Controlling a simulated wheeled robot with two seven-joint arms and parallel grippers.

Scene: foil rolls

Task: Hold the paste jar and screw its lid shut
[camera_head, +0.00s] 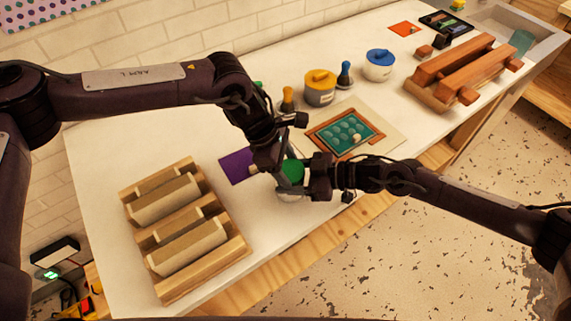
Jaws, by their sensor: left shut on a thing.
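The paste jar (287,197) stands near the front edge of the white table, with its pale body mostly hidden by my grippers. Its green lid (293,170) shows at the top between the two grippers; whether it is seated level cannot be told. My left gripper (276,172) comes down from the upper left and is shut on the jar at its left side. My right gripper (308,176) comes in from the right, close against the lid and jar; its fingers are partly hidden, and their opening cannot be told.
A wooden slotted rack (200,257) stands at the left front. A purple card (236,167) lies beside the jar. A framed green tray (345,132), a yellow-lidded pot (320,88) and a blue-lidded pot (379,66) stand behind. A reddish wooden rack (432,95) is at the right.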

